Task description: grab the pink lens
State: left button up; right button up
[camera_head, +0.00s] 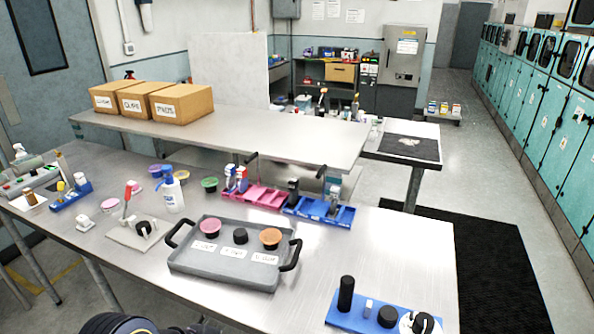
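A pink lens-like disc with a dark rim (210,226) sits in the left part of a grey tray (222,276) on the metal table. Beside it in the tray are a black round piece (240,236) and an orange disc (270,237). White labels lie in front of the three pieces; their text is too small to read. Neither of my grippers shows. A dark rounded part, likely of my own arm, shows at the bottom edge.
The tray has black handles at both ends. A white pump bottle (173,194), a green disc (209,184), a pink bin (257,197) and a blue bin (318,211) stand behind it. A blue holder (345,317) is front right. The table right of the tray is clear.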

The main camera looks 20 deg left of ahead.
aim_at(210, 225)
jog(key=u, duration=1.35)
jog(key=z, duration=1.2)
jog(key=i+j+z, duration=0.2)
jog(key=j+z, duration=0.15)
jog(key=j, duration=0.7)
jog(key=j+z, duration=0.3)
jog(key=j, duration=0.75)
jog(key=i, duration=0.05)
